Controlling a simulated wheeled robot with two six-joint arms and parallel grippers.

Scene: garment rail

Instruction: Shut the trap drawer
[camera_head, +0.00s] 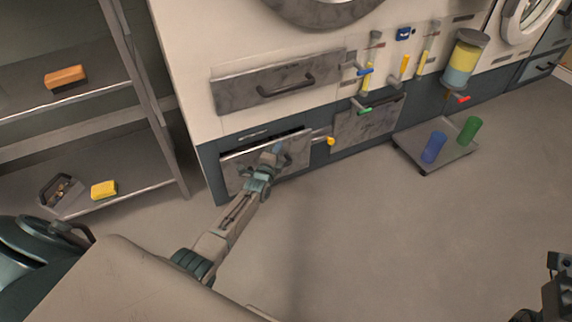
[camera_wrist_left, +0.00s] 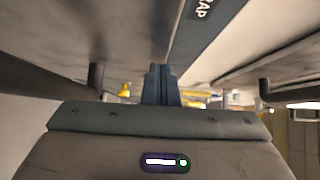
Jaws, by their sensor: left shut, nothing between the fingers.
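The trap drawer (camera_head: 236,174) is the grey lower-left drawer of the big white and dark-blue machine. It stands a little open, with a dark gap along its top edge. My left gripper (camera_head: 275,155) is shut and empty, right at the drawer's front face; I cannot tell whether it touches. In the left wrist view its closed fingers (camera_wrist_left: 161,84) point ahead, and part of a label ending in "AP" (camera_wrist_left: 203,8) shows above. The arm and gripper hide part of the drawer front. My right gripper (camera_head: 556,275) is only partly in view at the lower right; its jaws are unclear.
A closed grey drawer (camera_head: 240,92) with a handle is above. A grey panel (camera_head: 365,122) and a yellow-ended valve (camera_head: 330,141) are to the right. A low trolley (camera_head: 420,157) carries blue and green cups. A metal shelf (camera_head: 125,198) stands left. The floor ahead is clear.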

